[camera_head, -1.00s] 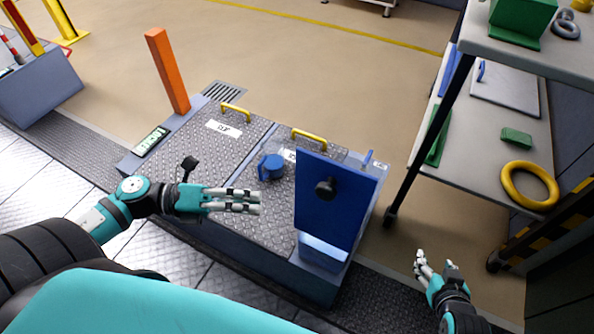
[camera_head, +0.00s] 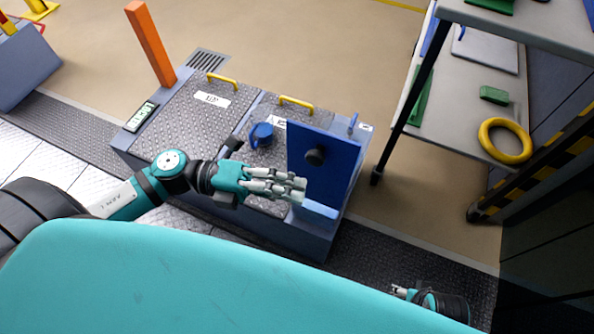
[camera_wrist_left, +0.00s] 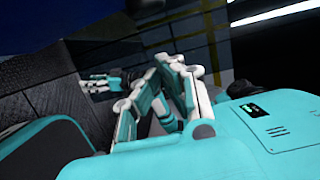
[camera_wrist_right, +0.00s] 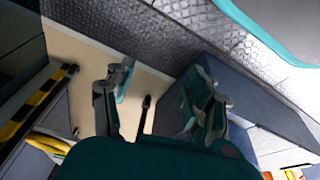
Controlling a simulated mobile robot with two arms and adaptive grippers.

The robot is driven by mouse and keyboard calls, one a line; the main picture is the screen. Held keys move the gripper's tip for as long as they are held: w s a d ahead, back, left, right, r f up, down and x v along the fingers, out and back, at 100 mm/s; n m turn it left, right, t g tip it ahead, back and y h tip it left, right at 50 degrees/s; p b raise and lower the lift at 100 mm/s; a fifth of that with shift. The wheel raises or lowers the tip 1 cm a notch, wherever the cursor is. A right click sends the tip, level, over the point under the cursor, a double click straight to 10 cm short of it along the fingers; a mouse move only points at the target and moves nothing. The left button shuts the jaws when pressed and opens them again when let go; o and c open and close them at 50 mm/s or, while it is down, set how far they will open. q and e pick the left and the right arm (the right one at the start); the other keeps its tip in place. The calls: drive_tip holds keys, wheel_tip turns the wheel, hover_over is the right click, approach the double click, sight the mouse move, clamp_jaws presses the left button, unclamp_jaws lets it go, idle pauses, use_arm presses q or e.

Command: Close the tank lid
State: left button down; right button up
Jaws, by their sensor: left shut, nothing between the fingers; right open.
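The blue tank lid (camera_head: 335,168) stands open and upright at the right end of the grey tank unit, with a black knob (camera_head: 314,156) on its face. A light blue strip (camera_head: 318,210) shows at its foot. My left gripper (camera_head: 303,190) is shut and empty, just left of the lid's lower part in the head view; whether it touches the lid I cannot tell. Its fingers also show in the left wrist view (camera_wrist_left: 160,75). My right gripper (camera_head: 396,291) is low at the bottom right, partly hidden by my body. In the right wrist view its fingers (camera_wrist_right: 160,95) are spread and empty.
A blue cap (camera_head: 261,135) sits on the tank's plated top, near two yellow handles (camera_head: 296,102). An orange post (camera_head: 150,42) stands behind. A shelf cart (camera_head: 450,100) with a yellow ring (camera_head: 505,141) is at the right. Open floor lies between tank and cart.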

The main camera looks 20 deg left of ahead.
use_arm(q)
drive_tip(key=w, duration=0.3)
drive_tip(key=shift+w, duration=0.25)
use_arm(e)
drive_tip(key=shift+w+r, duration=0.1)
drive_tip(key=shift+r, duration=0.8)
use_arm(q)
drive_tip(key=shift+a, duration=0.1)
